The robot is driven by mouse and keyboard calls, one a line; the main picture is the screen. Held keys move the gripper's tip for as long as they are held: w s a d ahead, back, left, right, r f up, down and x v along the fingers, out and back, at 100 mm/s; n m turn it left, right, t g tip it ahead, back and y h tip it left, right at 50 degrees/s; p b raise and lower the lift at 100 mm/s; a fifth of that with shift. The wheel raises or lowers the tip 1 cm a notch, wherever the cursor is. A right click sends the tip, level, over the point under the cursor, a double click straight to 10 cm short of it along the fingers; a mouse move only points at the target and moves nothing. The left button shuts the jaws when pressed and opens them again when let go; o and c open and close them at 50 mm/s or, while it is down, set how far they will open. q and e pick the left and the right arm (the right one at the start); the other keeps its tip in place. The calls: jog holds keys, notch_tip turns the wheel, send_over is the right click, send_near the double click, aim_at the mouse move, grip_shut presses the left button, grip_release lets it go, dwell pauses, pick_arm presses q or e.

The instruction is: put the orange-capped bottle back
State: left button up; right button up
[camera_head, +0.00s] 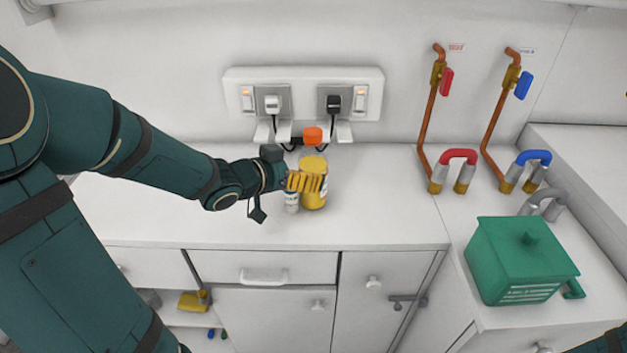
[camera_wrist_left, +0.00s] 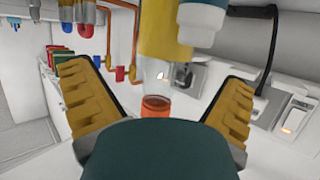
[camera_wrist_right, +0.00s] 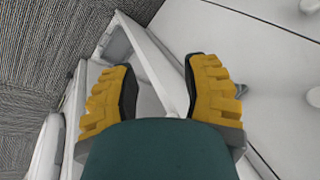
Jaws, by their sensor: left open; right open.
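The orange-capped bottle (camera_head: 313,198) stands on the white counter below the wall sockets. Its lower part is yellow, and the part under the orange cap (camera_head: 312,136) looks clear. My left gripper (camera_head: 305,182) is open at the bottle, its yellow fingers overlapping it in the head view. In the left wrist view the bottle (camera_wrist_left: 165,35) shows between the open fingers (camera_wrist_left: 157,76); contact cannot be told. My right gripper (camera_wrist_right: 160,85) is open and empty, over a drawer front area.
White brackets (camera_head: 343,132) and plugged cables sit behind the bottle, under the socket panel (camera_head: 303,78). Red (camera_head: 459,157) and blue (camera_head: 534,157) handled fittings and a green box (camera_head: 518,260) are on the right. The counter right of the bottle is clear.

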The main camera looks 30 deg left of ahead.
pick_arm(q)
jog(key=b+x, duration=0.1)
jog(key=x, duration=0.5)
jog(key=shift+w+a+b, duration=0.15)
jog(key=shift+w+b, duration=0.2)
jog(key=shift+b, duration=0.05)
jog(key=shift+r, duration=0.1)
jog(key=c, duration=1.3)
